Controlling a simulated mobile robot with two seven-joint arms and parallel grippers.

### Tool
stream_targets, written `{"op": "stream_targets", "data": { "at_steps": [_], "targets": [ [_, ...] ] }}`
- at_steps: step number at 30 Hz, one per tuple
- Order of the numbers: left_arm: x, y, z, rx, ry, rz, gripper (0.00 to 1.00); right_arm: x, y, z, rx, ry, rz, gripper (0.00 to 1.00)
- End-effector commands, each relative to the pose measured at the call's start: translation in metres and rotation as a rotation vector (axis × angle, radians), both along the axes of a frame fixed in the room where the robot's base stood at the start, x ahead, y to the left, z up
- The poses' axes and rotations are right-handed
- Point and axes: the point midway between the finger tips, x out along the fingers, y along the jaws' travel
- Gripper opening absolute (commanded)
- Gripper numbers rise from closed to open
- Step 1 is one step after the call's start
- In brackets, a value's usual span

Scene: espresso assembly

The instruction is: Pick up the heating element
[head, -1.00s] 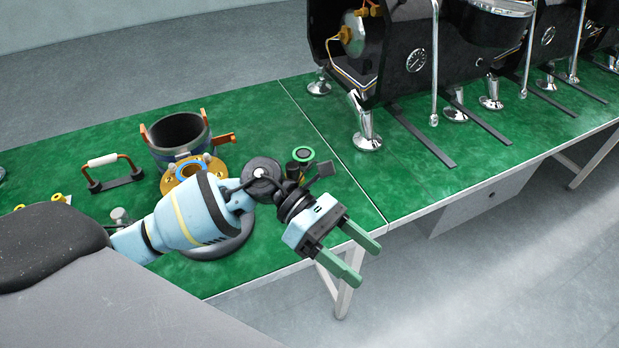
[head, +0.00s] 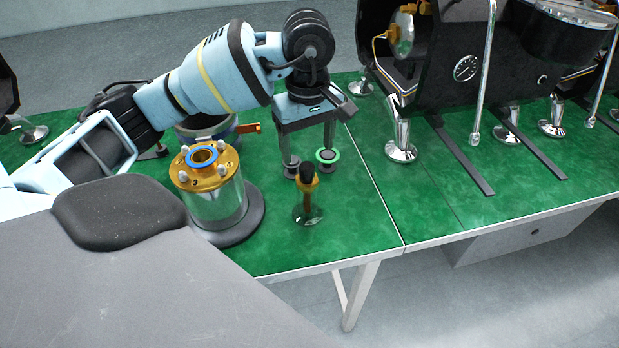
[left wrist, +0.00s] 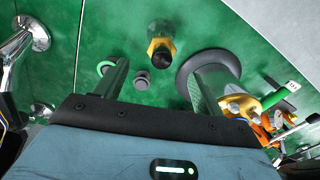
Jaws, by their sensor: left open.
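What I take to be the heating element (head: 307,194) stands upright on the green table in the head view, with a black top and a gold hex collar. Its lower part is dark and hard to make out. In the left wrist view the heating element (left wrist: 161,46) is ahead of the fingers, between their lines. My left gripper (head: 309,158) is open, pointing down and empty, just behind the element in the head view. In the left wrist view, my left gripper (left wrist: 162,84) has its fingers spread apart. My right gripper is out of view.
A green-ringed knob (head: 327,156) and a small dark knob (head: 291,168) are close to my fingertips. A gold-topped glass boiler (head: 215,205) on a dark round base stands to the left. Espresso machines (head: 450,90) stand at the right. The table's front edge is near.

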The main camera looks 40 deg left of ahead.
Motion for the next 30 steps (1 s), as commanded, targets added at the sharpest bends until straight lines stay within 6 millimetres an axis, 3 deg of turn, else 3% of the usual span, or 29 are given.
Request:
{"op": "stream_targets", "data": {
  "at_steps": [6, 14, 23, 30],
  "targets": [
    [-0.001, 0.0, -0.022, -0.001, 0.003, 0.0, 0.69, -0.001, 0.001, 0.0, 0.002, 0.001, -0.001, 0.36],
    [-0.002, 0.001, -0.032, -0.001, 0.004, 0.0, 0.69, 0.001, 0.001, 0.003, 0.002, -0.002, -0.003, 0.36],
    [-0.003, 0.002, -0.071, -0.003, 0.004, 0.0, 0.69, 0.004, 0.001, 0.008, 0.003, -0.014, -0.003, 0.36],
    [-0.002, 0.002, -0.076, -0.003, 0.0, -0.001, 0.69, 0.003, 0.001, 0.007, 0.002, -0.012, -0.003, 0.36]
  ]
}}
